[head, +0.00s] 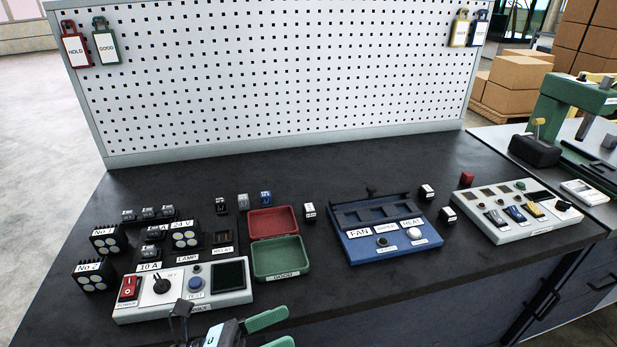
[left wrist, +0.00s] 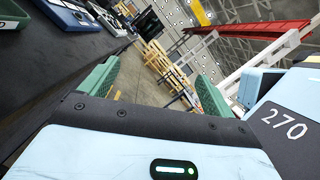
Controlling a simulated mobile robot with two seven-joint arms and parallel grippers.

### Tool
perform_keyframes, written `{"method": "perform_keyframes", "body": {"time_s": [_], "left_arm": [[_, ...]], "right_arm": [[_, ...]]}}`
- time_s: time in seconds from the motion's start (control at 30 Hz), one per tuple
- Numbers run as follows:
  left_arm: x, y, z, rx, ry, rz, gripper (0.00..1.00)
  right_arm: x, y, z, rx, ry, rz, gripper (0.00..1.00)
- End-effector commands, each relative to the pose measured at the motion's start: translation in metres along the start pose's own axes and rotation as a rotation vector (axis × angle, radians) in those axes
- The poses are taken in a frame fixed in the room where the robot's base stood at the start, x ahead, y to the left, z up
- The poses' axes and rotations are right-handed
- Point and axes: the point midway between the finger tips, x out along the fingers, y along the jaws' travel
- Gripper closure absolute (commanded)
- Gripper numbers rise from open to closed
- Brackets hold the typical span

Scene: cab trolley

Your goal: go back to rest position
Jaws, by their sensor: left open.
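My left gripper (head: 273,330) is at the bottom edge of the head view, near the front edge of the dark bench (head: 400,285). Its two green fingers are apart with nothing between them. The left wrist view also shows the open fingers (left wrist: 155,92), with floor and a distant yellow frame beyond them. The gripper is apart from the white test panel (head: 130,313) and the green-and-red case (head: 283,277). My right gripper does not show in either view.
A blue panel (head: 365,254) labelled FAN stands mid-bench, and a white switch panel (head: 510,236) stands at the right. Several small dark modules lie at the left. A white pegboard (head: 280,75) closes off the back. A green press (head: 565,105) stands on the right-hand table.

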Motion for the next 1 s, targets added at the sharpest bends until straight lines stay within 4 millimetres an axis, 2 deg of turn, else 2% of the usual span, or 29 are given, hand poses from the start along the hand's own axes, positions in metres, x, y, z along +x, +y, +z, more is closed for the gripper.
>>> {"method": "perform_keyframes", "body": {"time_s": [0.03,0.13,0.27,0.4,0.5,0.6,0.73,0.87,1.0], "left_arm": [[-0.008,0.009,-0.002,-0.186,-0.106,0.058,0.11],[-0.033,0.036,-0.007,-0.565,-0.328,0.173,0.11],[-0.083,0.073,-0.04,-1.057,-0.632,0.32,0.11],[-0.145,0.097,-0.103,-1.532,-0.972,0.463,0.11],[-0.184,0.099,-0.153,-1.805,-1.2,0.545,0.11],[-0.215,0.091,-0.199,-2.014,-1.404,0.608,0.11],[-0.241,0.076,-0.241,-2.188,-1.602,0.659,0.11],[-0.254,0.067,-0.262,-2.268,-1.705,0.683,0.11],[-0.256,0.064,-0.266,-2.287,-1.729,0.687,0.11]], "right_arm": [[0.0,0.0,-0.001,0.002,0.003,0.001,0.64],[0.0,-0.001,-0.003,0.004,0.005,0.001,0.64],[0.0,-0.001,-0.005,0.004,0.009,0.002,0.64],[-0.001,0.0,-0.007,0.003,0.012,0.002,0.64],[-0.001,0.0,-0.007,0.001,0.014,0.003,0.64],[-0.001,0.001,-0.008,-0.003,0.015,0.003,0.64],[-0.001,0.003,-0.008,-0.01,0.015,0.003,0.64],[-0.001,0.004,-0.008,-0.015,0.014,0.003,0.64],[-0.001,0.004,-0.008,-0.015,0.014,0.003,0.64]]}}
